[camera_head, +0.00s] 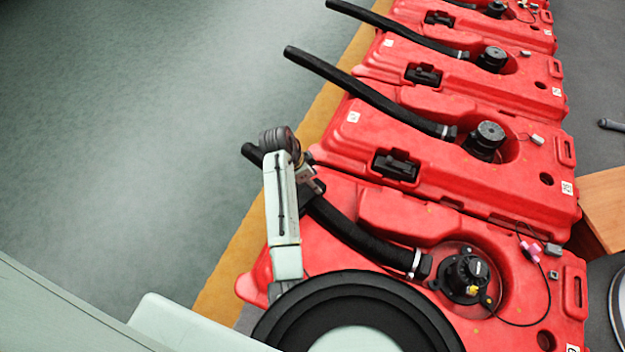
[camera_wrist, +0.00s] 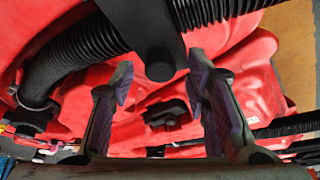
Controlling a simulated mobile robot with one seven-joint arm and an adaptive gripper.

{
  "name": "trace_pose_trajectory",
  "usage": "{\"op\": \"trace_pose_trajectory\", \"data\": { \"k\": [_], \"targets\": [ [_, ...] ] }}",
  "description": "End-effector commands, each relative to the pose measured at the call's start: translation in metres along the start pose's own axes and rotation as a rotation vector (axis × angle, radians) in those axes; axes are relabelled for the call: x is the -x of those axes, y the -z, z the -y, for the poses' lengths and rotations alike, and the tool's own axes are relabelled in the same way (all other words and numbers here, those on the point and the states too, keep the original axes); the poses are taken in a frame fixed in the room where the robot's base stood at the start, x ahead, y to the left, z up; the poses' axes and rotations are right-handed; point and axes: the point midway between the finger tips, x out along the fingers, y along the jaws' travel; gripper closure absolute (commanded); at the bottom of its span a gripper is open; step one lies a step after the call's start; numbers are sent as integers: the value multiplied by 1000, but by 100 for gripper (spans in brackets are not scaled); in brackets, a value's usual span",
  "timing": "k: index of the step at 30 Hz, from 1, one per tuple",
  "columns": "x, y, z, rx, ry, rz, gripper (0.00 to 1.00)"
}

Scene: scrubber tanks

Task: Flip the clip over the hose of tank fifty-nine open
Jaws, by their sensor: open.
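The nearest red tank (camera_head: 400,215) carries a ribbed black hose (camera_head: 360,238) that runs to a fitting beside a round black cap. The tank numbers are too small to read. In the wrist view, a flat black clip (camera_wrist: 148,35) lies across the ribbed hose (camera_wrist: 80,58), and its rounded end hangs past the hose's lower edge. My gripper (camera_wrist: 162,80) is open and empty, its two fingers apart on either side of the clip's end. Contact cannot be told. In the head view, my gripper (camera_head: 312,188) is at the hose's upper left part, and my arm partly hides the hose there.
More red tanks (camera_head: 450,115) with black hoses stand in a row behind, their hoses sticking out leftward. A pink connector and a thin cable (camera_head: 530,252) lie on the nearest tank. Open green floor (camera_head: 130,130) is at the left, past a yellow stripe (camera_head: 245,250).

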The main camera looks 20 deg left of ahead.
Motion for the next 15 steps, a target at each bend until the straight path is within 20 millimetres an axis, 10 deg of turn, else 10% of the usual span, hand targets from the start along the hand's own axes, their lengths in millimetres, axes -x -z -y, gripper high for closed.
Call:
{"op": "trace_pose_trajectory", "data": {
  "k": [15],
  "targets": [
    [-1,0,0,0,0,0,74]
  ]
}}
